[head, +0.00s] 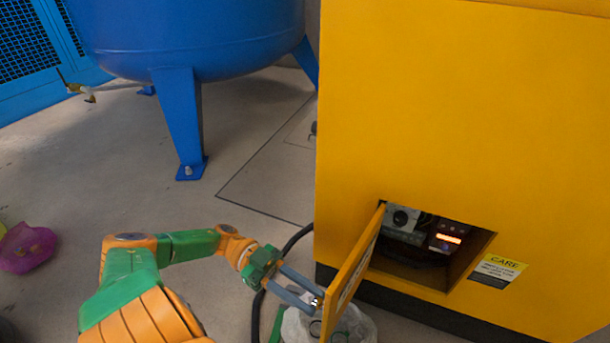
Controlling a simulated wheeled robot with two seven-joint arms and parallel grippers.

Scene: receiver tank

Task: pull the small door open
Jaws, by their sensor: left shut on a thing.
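The small door (352,272) is a yellow panel hinged at the left side of an opening low in the yellow cabinet (450,110). It stands swung out from the cabinet, seen nearly edge-on. Inside the opening (425,255) are a grey device, a dark unit with a lit orange display, and dark cables. My left gripper (314,302) reaches in from the left and is shut at the door's outer edge, on its left side. The exact grip on the door is small and partly hidden. My right gripper is not in view.
A clear bag or bin (350,325) stands on the floor under the door. A black hose (258,308) curves along the floor beside my left gripper. A blue tank (190,40) on legs stands behind. A pink item (27,248) lies at far left. Floor between is clear.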

